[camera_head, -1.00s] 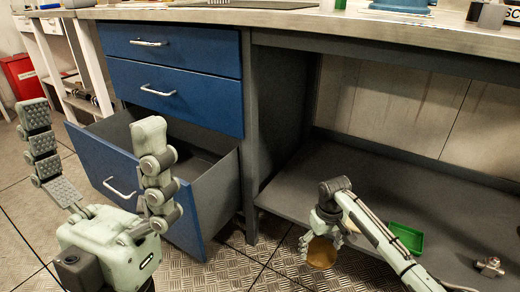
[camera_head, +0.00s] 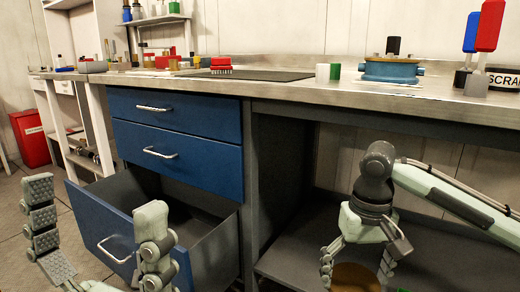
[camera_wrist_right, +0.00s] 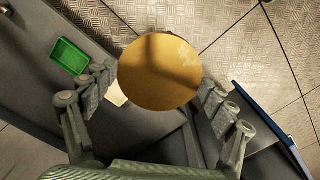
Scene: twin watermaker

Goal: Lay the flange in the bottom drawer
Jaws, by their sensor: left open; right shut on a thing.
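The flange, a round brown-gold disc (camera_head: 355,278), is held between the fingers of my right gripper (camera_head: 357,266) at the lower right of the head view. In the right wrist view its flat face (camera_wrist_right: 159,72) fills the middle, with a finger on each side. The bottom drawer (camera_head: 88,228) is pulled open under two shut blue drawers; the part of its inside that shows looks empty. Its blue front also shows in the right wrist view (camera_wrist_right: 272,112). My left gripper (camera_head: 95,200) is open and empty in front of the drawer; its lower part is cut off.
The cabinet's side post (camera_head: 248,200) stands between the drawer and the flange. A lower shelf (camera_head: 300,245) lies under the bench, with a green tray (camera_wrist_right: 68,57) on it.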

